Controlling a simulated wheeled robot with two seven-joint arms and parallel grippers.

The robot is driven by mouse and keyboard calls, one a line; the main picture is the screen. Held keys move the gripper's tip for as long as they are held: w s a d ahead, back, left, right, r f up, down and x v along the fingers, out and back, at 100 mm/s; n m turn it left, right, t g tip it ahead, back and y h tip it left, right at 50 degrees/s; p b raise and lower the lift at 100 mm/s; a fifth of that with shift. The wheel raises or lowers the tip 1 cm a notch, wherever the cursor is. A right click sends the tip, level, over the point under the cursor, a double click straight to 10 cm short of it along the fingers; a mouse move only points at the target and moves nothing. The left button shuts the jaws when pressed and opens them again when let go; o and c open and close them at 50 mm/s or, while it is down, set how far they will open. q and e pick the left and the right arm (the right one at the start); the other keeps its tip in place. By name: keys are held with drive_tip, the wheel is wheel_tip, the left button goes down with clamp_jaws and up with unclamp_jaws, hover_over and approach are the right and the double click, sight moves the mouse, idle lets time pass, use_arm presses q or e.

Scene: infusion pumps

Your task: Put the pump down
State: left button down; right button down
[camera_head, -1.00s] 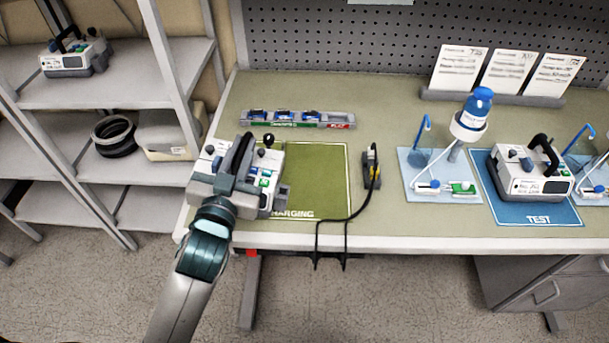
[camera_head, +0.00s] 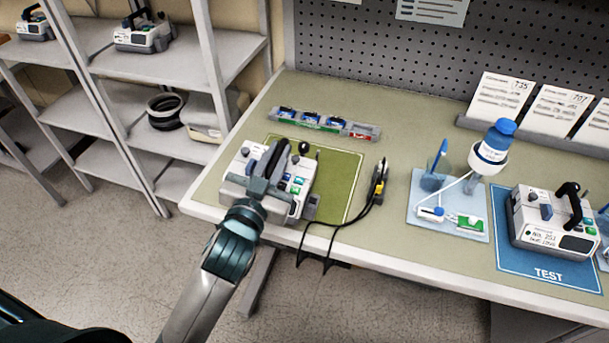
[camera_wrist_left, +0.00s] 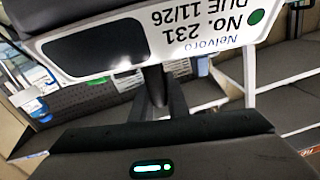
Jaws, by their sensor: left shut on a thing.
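The pump (camera_head: 292,190), white and grey with green and blue buttons, is at the left end of the bench over the green mat (camera_head: 341,172), covering much of it. My left gripper (camera_head: 268,160) is shut on the pump's dark top handle, and the arm reaches in from below. I cannot tell whether the pump's base touches the mat. The fingertips on the handle are partly hidden. My right gripper is not in view.
A black-and-yellow cabled connector (camera_head: 379,180) lies right of the mat. A tray (camera_head: 355,131) of small blue items is behind. Another pump (camera_head: 553,222) stands on the blue TEST mat (camera_head: 510,258), with a blue-capped bottle stand (camera_head: 492,150) beside it. Shelves (camera_head: 195,60) stand left.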

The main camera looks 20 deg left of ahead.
use_arm(q)
drive_tip(key=shift+r, duration=0.1)
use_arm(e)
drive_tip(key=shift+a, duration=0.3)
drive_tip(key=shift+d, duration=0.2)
